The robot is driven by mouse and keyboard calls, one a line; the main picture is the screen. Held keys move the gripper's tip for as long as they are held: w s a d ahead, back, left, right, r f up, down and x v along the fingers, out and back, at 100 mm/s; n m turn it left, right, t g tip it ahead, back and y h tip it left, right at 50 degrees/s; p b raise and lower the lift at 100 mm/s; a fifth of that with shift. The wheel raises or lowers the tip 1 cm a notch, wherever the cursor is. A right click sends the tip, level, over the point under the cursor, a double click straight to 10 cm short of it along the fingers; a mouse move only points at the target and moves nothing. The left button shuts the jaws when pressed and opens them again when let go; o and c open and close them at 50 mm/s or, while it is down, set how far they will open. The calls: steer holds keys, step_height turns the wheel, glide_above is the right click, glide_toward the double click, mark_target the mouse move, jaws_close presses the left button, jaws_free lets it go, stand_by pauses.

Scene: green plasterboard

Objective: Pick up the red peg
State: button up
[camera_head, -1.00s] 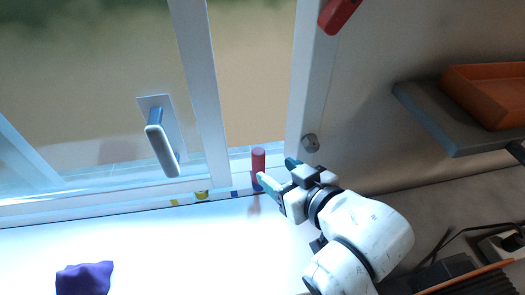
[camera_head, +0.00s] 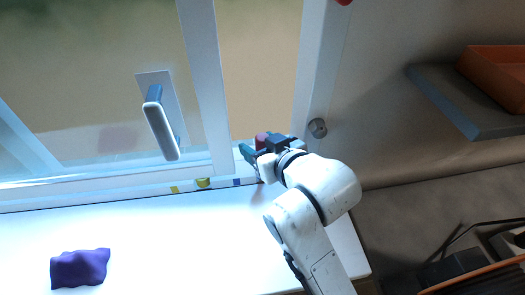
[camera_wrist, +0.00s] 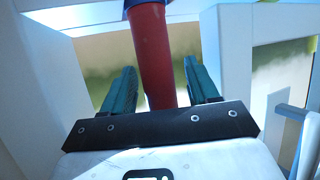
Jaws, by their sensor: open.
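The red peg (camera_wrist: 152,62) stands between the two teal fingers of my gripper (camera_wrist: 161,85) in the wrist view. A gap shows on both sides of it, wider on the right, so the fingers do not visibly touch it. In the head view only the top of the red peg (camera_head: 263,139) shows; the rest is hidden behind my open gripper (camera_head: 265,148). The peg is at the window sill, near the right window post.
A purple cloth-like object (camera_head: 80,268) lies on the white surface (camera_head: 170,235) at the lower left. The window handle (camera_head: 161,130) juts out left of my gripper. A grey shelf (camera_head: 455,100) with an orange tray (camera_head: 495,75) is at the right. The middle of the white surface is clear.

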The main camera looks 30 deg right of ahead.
steer(key=shift+w+f, duration=0.2)
steer(key=shift+w, duration=0.3)
steer(key=c, duration=1)
